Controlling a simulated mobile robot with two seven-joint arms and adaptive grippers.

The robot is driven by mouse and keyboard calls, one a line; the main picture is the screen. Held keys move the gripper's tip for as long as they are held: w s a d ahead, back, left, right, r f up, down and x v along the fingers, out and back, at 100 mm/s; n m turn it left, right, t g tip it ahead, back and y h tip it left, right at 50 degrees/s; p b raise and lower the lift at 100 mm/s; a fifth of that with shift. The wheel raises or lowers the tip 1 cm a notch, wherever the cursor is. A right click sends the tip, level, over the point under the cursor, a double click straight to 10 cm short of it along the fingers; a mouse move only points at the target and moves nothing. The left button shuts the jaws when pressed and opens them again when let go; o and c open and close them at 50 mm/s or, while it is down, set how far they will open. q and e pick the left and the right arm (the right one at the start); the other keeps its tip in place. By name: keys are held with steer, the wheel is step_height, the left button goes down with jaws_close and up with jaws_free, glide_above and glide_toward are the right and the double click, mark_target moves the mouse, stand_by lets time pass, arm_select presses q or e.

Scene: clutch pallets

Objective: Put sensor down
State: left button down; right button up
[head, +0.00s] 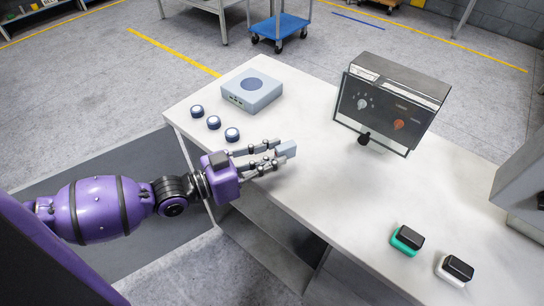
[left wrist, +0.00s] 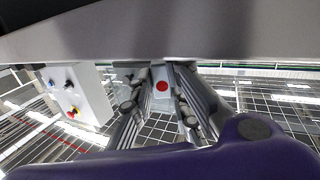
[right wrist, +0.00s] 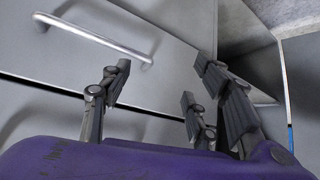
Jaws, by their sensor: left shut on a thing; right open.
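The sensor, a small light blue-grey block (head: 288,148), is between the fingertips of my left gripper (head: 282,153) at the near-left part of the white table (head: 320,170). My left gripper is shut on it. In the left wrist view the sensor (left wrist: 160,72) shows a red round spot between the fingers. I cannot tell whether it touches the table top. My right gripper (right wrist: 155,95) is open and empty in the right wrist view, in front of a grey panel with a bar handle. It does not show in the head view.
A blue-grey box (head: 252,92) and three round dark-blue-and-white pieces (head: 213,122) stand at the table's left. A control panel (head: 390,105) stands at the back. A green-and-black device (head: 407,240) and a white-and-black device (head: 455,270) lie at the right. The table's middle is clear.

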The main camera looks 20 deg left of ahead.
arm_select(q)
steer(key=shift+s+f, duration=0.1)
steer(key=shift+f, duration=0.5)
